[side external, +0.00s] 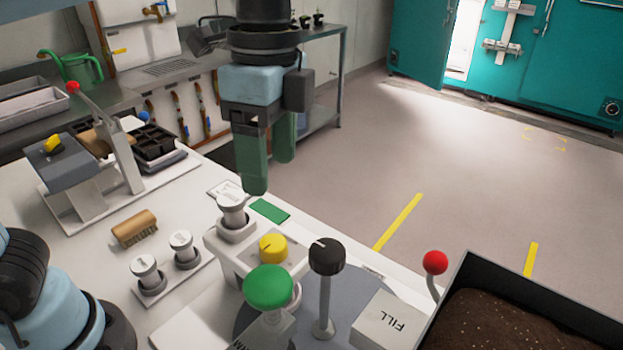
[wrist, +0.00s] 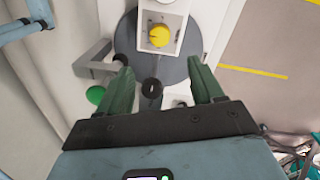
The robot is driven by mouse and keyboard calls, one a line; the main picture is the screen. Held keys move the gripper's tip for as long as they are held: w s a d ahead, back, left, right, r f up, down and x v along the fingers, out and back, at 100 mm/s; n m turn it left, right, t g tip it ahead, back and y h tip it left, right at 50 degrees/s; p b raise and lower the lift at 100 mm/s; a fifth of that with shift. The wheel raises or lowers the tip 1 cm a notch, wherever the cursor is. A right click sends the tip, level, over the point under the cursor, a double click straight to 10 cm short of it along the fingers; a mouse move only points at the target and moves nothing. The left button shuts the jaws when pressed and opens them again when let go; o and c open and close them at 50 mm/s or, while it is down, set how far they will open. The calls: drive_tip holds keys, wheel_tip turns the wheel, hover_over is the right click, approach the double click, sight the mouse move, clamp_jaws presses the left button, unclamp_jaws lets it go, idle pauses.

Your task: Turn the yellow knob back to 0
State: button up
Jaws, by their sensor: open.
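A yellow knob (side external: 272,247) sits on a white box (side external: 243,262) near the front of the bench. It also shows in the wrist view (wrist: 159,36), beyond my fingertips, with a small dark mark on its left side. The scale around it is too small to read. My gripper (side external: 268,176) points down with its green fingers apart and nothing between them. It hangs above the bench, up and behind the knob in the side view. In the wrist view my gripper (wrist: 160,76) spans the black knob's area below. Another yellow knob (side external: 53,144) is on a grey box at far left.
A green knob (side external: 268,288) and a tall black knob (side external: 326,256) stand close to the yellow knob. A red-balled lever (side external: 435,263) and a soil tray (side external: 465,275) are at right.

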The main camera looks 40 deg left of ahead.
sight(274, 242)
drive_tip(key=shift+m, duration=0.8)
drive_tip(key=f, duration=1.2)
drive_tip(key=shift+s+f, duration=0.15)
drive_tip(key=shift+s, duration=0.2)
drive_tip(key=c, duration=1.1)
